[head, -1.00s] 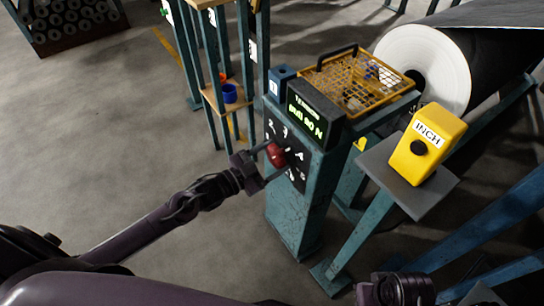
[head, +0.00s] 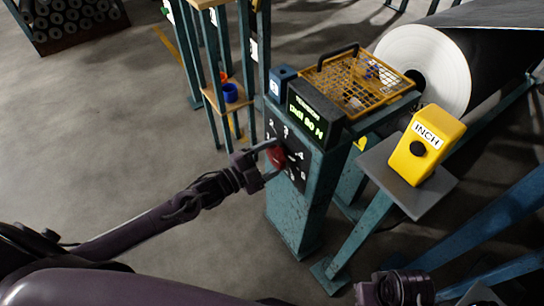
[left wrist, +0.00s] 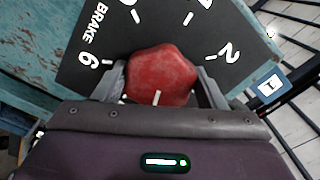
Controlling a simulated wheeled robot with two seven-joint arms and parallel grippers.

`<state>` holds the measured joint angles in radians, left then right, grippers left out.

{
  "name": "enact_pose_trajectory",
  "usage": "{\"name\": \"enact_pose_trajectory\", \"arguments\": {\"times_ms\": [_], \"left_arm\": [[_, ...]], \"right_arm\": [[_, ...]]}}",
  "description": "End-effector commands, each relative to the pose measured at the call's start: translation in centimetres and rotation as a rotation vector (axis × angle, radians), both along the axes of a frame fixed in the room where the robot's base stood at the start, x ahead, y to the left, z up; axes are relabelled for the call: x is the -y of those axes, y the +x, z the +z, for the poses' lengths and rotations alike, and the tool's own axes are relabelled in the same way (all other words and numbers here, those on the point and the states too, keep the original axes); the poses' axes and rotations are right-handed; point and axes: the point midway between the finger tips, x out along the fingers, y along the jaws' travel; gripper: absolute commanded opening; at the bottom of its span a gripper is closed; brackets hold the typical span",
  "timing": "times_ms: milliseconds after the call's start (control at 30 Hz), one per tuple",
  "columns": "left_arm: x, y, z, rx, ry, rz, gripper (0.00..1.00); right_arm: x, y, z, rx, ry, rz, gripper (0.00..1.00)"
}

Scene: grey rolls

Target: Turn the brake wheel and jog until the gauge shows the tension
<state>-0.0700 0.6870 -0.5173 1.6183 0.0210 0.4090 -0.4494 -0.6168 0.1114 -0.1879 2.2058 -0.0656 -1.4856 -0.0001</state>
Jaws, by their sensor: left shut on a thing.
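The red brake wheel (head: 274,158) sits on a black dial plate with white numbers on the front of a teal post. It also shows in the left wrist view (left wrist: 162,76), with a white mark on its near edge. My left gripper (head: 269,160) is shut on the wheel, one finger on each side. The gauge (head: 307,116) above the dial has a lit green display, too small to read surely. The yellow INCH box (head: 427,146) with a black round button stands on a grey plate to the right. My right gripper (head: 396,290) is at the bottom edge, its fingers not clear.
A large white-ended roll (head: 428,66) lies behind.

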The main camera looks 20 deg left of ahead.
Motion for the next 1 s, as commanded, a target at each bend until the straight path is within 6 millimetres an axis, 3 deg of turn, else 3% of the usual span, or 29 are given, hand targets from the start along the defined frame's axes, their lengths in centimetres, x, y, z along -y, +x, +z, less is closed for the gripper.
{"name": "enact_pose_trajectory", "arguments": {"times_ms": [433, 467, 600, 1000], "left_arm": [[-0.03, -0.02, -0.08, 0.004, 0.007, 0.000, 0.42], [-0.02, -0.02, -0.07, 0.004, 0.007, 0.000, 0.67], [-0.02, -0.02, -0.06, 0.004, 0.007, 0.000, 0.85], [-0.68, -0.88, -0.04, 0.003, 0.008, 0.000, 0.86]], "right_arm": [[0.06, 0.04, -0.02, 0.003, -0.001, 0.001, 0.00], [0.06, 0.03, -0.02, 0.003, -0.001, 0.001, 0.00], [0.11, 0.04, -0.03, 0.002, -0.003, 0.002, 0.00], [0.12, 0.12, 0.02, 0.007, -0.002, 0.002, 0.00]]}}
